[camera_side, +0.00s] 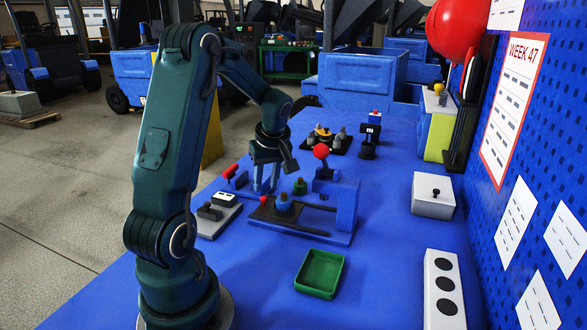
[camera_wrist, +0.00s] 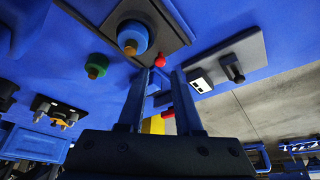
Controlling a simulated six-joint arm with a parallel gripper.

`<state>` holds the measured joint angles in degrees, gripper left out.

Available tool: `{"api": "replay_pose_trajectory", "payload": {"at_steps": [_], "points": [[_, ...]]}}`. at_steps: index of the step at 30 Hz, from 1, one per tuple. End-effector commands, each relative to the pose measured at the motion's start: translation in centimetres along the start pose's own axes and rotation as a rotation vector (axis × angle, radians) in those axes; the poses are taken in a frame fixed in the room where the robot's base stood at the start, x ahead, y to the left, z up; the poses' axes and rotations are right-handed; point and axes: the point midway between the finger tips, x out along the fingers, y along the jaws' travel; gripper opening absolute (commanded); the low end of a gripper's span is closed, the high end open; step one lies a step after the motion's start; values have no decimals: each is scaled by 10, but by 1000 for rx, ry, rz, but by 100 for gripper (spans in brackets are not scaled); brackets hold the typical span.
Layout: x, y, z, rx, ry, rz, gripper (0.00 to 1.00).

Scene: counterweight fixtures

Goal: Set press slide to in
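The press fixture is a blue base (camera_side: 343,238) with uprights. Its dark slide plate (camera_side: 266,213) sticks out toward the left end and also shows in the wrist view (camera_wrist: 170,28). A small red knob (camera_wrist: 160,61) is at the plate's edge. My gripper (camera_side: 266,188) is open and points down just above the plate's knob end. In the wrist view, the knob shows between my fingertips (camera_wrist: 160,74), with no visible grip on it.
A green weight (camera_side: 300,187) stands behind the blue one. A green tray (camera_side: 320,273) lies in front, with clear table around.

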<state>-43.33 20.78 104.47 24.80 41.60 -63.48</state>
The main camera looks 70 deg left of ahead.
Motion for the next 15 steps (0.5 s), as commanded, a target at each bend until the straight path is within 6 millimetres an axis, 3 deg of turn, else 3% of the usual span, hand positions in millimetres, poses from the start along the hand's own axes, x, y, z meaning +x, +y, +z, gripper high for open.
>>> {"api": "replay_pose_trajectory", "payload": {"at_steps": [9, 15], "points": [[37, -1, 0, 1, -2, -3, 34], [45, 0, 0, -1, -1, 0, 34]]}}
